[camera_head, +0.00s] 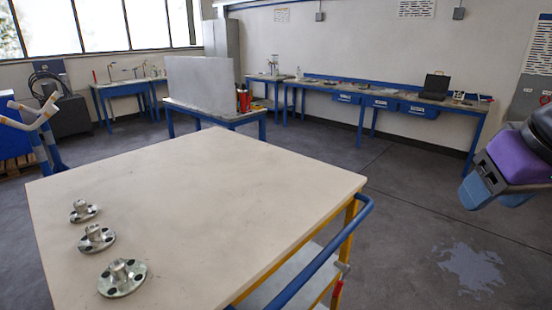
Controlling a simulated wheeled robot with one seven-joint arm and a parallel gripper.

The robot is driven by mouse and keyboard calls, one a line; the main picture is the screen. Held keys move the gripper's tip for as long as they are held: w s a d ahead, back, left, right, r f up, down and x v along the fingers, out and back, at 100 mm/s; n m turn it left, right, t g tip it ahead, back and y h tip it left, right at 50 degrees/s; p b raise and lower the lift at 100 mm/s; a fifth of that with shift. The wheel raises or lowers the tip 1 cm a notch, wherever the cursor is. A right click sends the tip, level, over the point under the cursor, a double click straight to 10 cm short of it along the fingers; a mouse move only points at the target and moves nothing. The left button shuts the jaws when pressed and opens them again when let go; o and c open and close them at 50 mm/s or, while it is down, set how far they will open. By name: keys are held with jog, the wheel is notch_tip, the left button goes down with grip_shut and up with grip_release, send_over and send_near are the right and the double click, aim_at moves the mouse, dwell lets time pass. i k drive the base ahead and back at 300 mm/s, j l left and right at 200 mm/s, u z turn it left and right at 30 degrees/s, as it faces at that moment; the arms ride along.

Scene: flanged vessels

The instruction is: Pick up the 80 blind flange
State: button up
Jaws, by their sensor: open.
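Three round metal flanges with dark bolt holes and raised metal centres lie on the left part of a pale tabletop (220,190). The far flange (83,211) is the smallest in view, the middle flange (97,239) lies nearer, and the near flange (122,278) looks largest. I cannot read any size marking, so I cannot tell which is the 80 blind flange. My gripper (490,194), with a purple and black body and blue fingers, is at the right edge, off the table's right side, far from the flanges. It is open and empty.
The table is a cart with a blue handle rail (315,262) along its right side and a lower shelf. Its middle and right top are clear. A grey panel (200,84) stands on a blue bench behind. Workbenches (385,95) line the back wall. Open floor lies to the right.

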aim_at(83, 213)
jog(key=j, duration=2.75)
jog(key=i+j, duration=0.1)
jog(key=j, duration=0.15)
jog(key=i+j, duration=0.1)
jog(key=j, duration=0.2)
